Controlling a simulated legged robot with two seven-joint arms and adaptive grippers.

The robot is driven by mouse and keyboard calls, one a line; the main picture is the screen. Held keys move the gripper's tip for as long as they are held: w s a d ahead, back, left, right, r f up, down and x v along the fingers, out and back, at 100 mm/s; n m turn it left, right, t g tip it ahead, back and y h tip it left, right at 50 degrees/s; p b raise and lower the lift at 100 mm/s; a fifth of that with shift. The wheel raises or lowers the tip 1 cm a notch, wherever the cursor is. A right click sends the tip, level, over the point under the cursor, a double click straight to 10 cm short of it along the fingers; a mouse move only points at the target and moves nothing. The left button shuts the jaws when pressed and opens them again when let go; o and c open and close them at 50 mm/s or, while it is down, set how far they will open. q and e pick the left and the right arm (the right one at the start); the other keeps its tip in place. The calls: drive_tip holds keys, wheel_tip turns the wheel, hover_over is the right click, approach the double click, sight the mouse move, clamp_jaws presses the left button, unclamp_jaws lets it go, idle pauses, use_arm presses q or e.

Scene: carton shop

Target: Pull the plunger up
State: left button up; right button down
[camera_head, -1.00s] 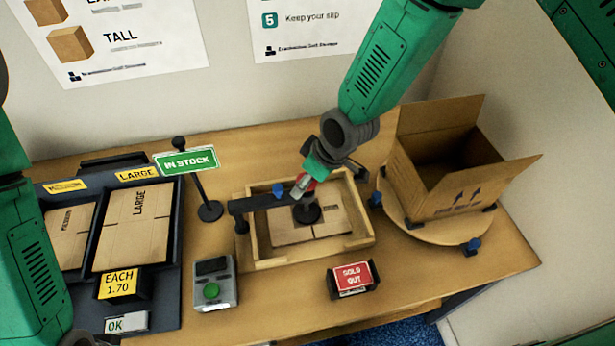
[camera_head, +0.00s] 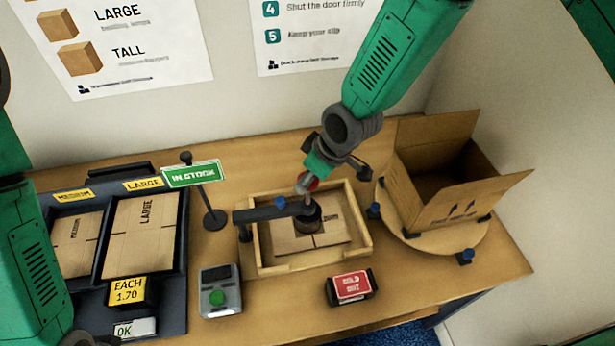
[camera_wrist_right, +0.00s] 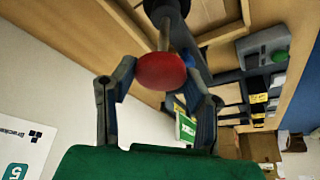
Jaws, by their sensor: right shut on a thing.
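The plunger has a red knob (camera_head: 308,182) on a thin rod and a dark round cup (camera_head: 308,218) at its lower end. It passes by a dark crossbar (camera_head: 262,214) over a wooden tray (camera_head: 257,240). A flat carton (camera_head: 285,238) lies in the tray, below the cup. My right gripper (camera_head: 307,183) is shut on the red knob. The right wrist view shows the knob (camera_wrist_right: 161,71) between its two fingers (camera_wrist_right: 160,84). Whether the cup touches the carton is hard to tell.
An open carton (camera_head: 450,205) stands on a round turntable (camera_head: 425,238) at right. A black rack (camera_head: 180,255) of flat cartons is at left, beside an IN STOCK sign (camera_head: 193,173). A grey button box (camera_head: 220,290) and a red sign (camera_head: 352,286) stand in front.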

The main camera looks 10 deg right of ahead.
drive_tip(key=shift+w+r, duration=0.15)
drive_tip(key=shift+w, duration=0.15)
drive_tip(key=c, duration=1.2)
unclamp_jaws()
drive_tip(key=shift+r, duration=0.1)
drive_tip(key=o, duration=0.3)
drive_tip(key=shift+s+d, duration=0.15)
drive_tip(key=shift+s, duration=0.05)
drive_tip(key=shift+v, duration=5.95)
